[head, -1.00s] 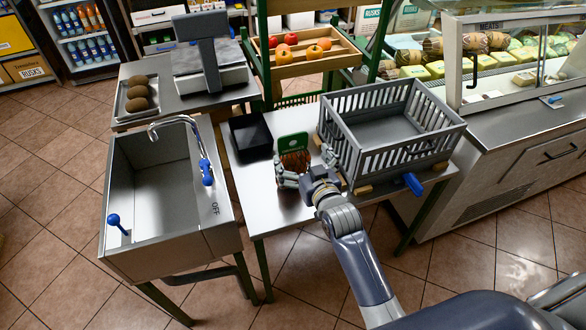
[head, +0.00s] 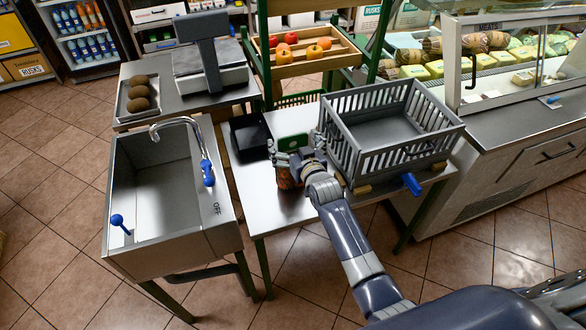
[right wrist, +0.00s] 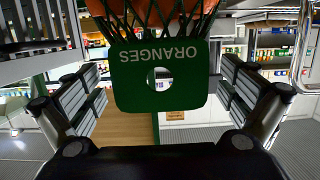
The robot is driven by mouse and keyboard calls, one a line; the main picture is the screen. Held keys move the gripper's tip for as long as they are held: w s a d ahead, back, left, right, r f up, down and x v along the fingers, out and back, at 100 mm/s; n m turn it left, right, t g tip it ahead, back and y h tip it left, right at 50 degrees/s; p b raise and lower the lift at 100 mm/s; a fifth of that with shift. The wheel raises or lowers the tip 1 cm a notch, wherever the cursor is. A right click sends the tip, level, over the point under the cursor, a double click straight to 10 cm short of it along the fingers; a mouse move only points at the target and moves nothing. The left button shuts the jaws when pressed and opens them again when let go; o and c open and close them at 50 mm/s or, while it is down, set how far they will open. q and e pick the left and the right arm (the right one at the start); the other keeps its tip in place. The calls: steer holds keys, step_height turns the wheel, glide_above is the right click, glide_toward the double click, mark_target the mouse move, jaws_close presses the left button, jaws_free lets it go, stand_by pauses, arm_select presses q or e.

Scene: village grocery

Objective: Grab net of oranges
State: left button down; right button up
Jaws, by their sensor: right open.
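The net of oranges (head: 288,180) stands on the metal table, left of the grey basket, and my gripper partly hides it. Its green tag (head: 293,142) sticks up behind the gripper. In the right wrist view the tag (right wrist: 160,78) reads "ORANGES" upside down, with dark netting and oranges (right wrist: 150,8) at the top edge. My right gripper (head: 297,160) is open at the upper part of the net. In the wrist view its fingers stand left and right of the tag, with a visible gap on each side. My left gripper is not in view.
The grey slatted basket (head: 343,150) is close on the right of the gripper. A black tray (head: 250,134) lies to the left, beside the sink (head: 168,242). The table's front left part (head: 262,212) is bare. A fruit crate (head: 335,60) stands behind.

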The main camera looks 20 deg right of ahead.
steer(key=shift+c, duration=0.5)
steer(key=c, duration=1.9)
steer(key=shift+r, duration=0.15)
steer(key=shift+c, duration=1)
steer(key=shift+r, duration=0.15)
